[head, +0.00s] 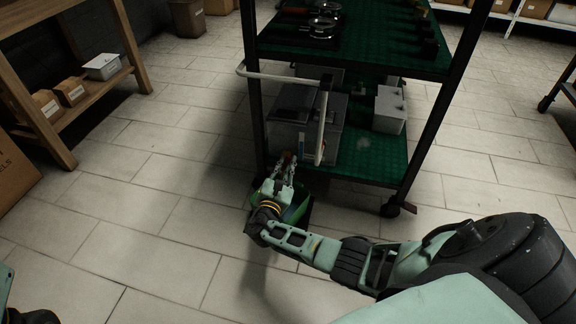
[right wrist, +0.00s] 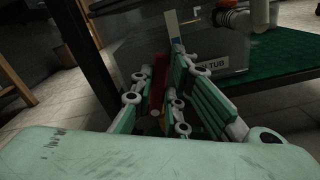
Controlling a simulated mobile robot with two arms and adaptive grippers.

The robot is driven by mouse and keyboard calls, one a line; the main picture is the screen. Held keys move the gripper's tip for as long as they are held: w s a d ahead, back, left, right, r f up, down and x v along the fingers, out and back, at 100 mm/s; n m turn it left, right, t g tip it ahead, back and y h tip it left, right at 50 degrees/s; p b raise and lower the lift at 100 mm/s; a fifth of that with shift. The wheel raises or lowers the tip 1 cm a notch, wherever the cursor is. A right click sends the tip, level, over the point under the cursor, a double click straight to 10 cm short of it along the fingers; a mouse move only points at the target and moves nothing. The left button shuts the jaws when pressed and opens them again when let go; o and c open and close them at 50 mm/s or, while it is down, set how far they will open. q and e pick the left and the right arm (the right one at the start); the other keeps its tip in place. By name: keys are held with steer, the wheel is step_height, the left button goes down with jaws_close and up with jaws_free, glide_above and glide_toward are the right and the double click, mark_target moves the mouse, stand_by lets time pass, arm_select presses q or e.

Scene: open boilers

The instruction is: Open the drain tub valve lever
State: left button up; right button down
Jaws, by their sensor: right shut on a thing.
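The drain tub (head: 336,119) is a grey, see-through box on the lower green shelf of a cart. In the right wrist view its label (right wrist: 213,69) ends in "TUB". My right gripper (head: 287,167) is at the tub's near left corner. In the right wrist view the red valve lever (right wrist: 158,83) stands between the fingers of my right gripper (right wrist: 165,95), which are shut on it. The lever looks roughly upright there. Its lower part and the valve body are hidden by the fingers. My left gripper does not show.
A green bucket (head: 303,212) stands on the floor below my right gripper. A white pipe (head: 321,125) rises in front of the tub. The cart's dark post (head: 252,90) is close on the left. A wooden shelf (head: 140,75) stands farther left, with clear tiled floor between.

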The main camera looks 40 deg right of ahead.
steer(key=shift+w+a+r+n+p, duration=0.1)
steer(key=shift+w+a+n+p, duration=0.25)
steer(key=shift+n, duration=0.85)
steer(key=shift+a, duration=0.1)
steer(key=c, duration=1.7)
jaws_free()
steer(key=shift+w, duration=0.1)
steer(key=v, duration=1.2)
